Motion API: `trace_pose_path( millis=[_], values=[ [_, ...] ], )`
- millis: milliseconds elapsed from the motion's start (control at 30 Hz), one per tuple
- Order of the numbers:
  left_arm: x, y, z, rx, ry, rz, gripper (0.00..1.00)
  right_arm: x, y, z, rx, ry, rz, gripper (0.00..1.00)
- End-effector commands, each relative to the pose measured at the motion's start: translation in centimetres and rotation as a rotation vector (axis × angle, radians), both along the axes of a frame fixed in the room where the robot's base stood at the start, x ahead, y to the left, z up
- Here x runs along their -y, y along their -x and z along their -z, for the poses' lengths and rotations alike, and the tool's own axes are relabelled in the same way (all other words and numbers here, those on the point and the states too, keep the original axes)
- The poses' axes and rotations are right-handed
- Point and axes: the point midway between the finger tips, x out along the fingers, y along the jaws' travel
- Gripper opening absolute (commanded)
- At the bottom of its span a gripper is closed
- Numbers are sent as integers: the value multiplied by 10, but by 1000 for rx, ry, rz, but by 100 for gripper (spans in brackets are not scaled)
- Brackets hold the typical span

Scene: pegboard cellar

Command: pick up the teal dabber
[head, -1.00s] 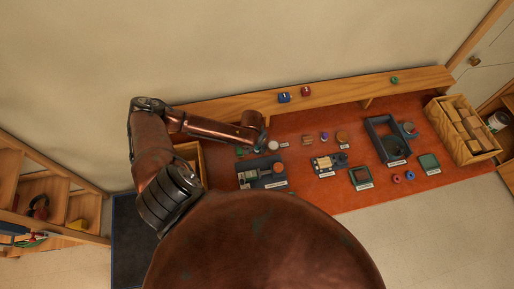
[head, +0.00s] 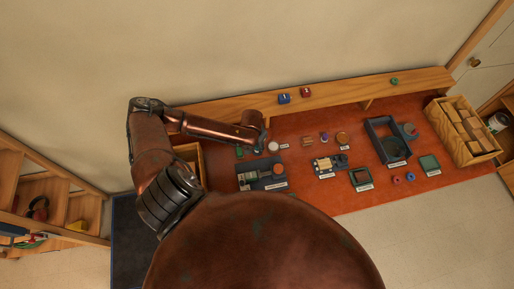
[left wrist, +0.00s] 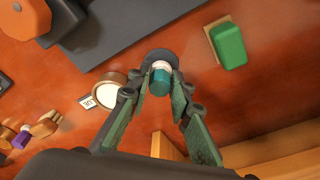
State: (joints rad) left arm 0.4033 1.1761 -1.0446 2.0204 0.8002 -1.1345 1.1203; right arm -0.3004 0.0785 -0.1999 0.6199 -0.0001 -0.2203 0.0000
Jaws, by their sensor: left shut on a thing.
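The teal dabber (left wrist: 160,80), with a white collar and a dark round part at its far end, is between the fingers of my left gripper (left wrist: 160,92) in the left wrist view. The fingers are shut on it. In the head view my left gripper (head: 262,145) is over the left part of the red-brown bench, and the dabber cannot be made out there. I cannot tell whether the dabber touches the bench. My right gripper is in neither view.
A round container with a pale top (left wrist: 97,91) stands close left of the gripper. A green block (left wrist: 229,45) lies to the right. A wooden box edge (left wrist: 250,152) is near the lower right. A dark tray (head: 388,139) and a wooden crate (head: 437,118) are farther right on the bench.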

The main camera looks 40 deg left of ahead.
Motion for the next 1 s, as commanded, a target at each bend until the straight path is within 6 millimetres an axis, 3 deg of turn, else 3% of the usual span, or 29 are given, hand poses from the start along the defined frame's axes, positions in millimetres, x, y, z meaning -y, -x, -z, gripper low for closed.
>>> trace_pose_path(
  millis=[133,400,567,600,667,1000],
  values=[
    [0,-1,-24,5,0,1,6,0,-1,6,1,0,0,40],
    [32,50,-86,1,2,5,6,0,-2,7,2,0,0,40],
    [54,86,-103,0,2,4,6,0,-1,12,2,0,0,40],
    [58,93,-111,-5,4,3,6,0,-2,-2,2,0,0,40],
    [64,101,-117,-3,4,2,6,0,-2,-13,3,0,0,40],
    [74,117,-122,0,1,0,6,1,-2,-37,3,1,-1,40]
  ],
)
